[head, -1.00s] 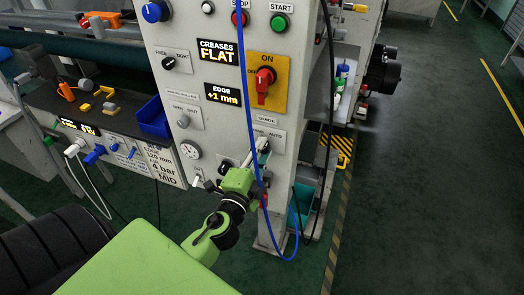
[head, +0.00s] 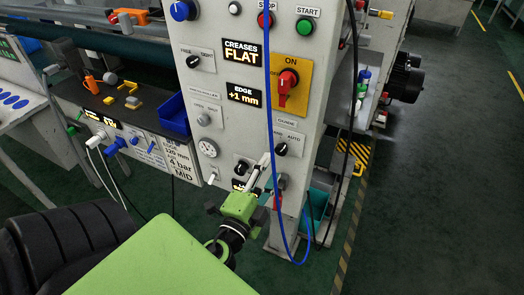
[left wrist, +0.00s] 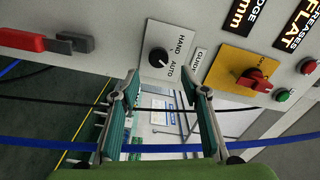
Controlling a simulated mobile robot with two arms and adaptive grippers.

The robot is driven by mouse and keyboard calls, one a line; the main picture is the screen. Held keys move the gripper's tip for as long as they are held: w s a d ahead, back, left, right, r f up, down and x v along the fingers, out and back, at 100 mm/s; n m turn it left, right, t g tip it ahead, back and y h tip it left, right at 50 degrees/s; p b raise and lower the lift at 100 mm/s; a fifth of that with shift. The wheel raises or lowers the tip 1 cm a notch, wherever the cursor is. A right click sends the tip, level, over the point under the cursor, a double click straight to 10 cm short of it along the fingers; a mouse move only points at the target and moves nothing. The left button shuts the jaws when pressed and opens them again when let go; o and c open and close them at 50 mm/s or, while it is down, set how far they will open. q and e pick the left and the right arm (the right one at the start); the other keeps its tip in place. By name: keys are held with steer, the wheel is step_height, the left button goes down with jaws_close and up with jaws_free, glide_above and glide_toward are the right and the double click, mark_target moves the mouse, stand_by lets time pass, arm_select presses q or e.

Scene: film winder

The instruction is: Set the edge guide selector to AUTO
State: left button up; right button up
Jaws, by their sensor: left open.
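The edge guide selector (head: 282,149) is a black knob on a white plate marked GUIDE, with HAND and AUTO, on the grey machine panel. It also shows in the left wrist view (left wrist: 158,57), where its white mark seems to point toward AUTO. In the head view the blue cable hides the HAND side. My left gripper (head: 268,174) is just below and left of the knob, apart from it. My right gripper is not in view.
A blue cable (head: 267,100) hangs in front of the panel, close to my left gripper. A red switch (head: 287,86) on a yellow plate sits above the selector. The display (head: 245,94) reads EDGE +1 mm. Another black knob (head: 242,167) is left of the fingers.

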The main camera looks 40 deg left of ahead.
arm_select(q)
steer(key=shift+v, duration=2.35)
steer(key=shift+a+f, duration=0.1)
steer(key=shift+f, duration=0.05)
steer(key=s+d+f+n+g+h, duration=0.1)
steer(key=s+d+f+g, duration=0.15)
steer(key=f, duration=0.95)
steer(key=s+d+f+n+g+h, duration=0.1)
steer(key=s+f+n+g, duration=0.15)
steer(key=f, duration=0.95)
steer(key=s+d+f+n+g+h, duration=0.1)
steer(key=s+d+f+g, duration=0.15)
steer(key=f, duration=0.95)
steer(key=s+f+n+g+h, duration=0.1)
steer(key=s+f+n+g, duration=0.3)
steer(key=s+f, duration=1.7)
steer(key=s+g, duration=0.3)
steer(key=g, duration=0.2)
steer(key=shift+s+f+n, duration=0.2)
steer(key=shift+s+n, duration=0.15)
steer(key=shift+s, duration=0.05)
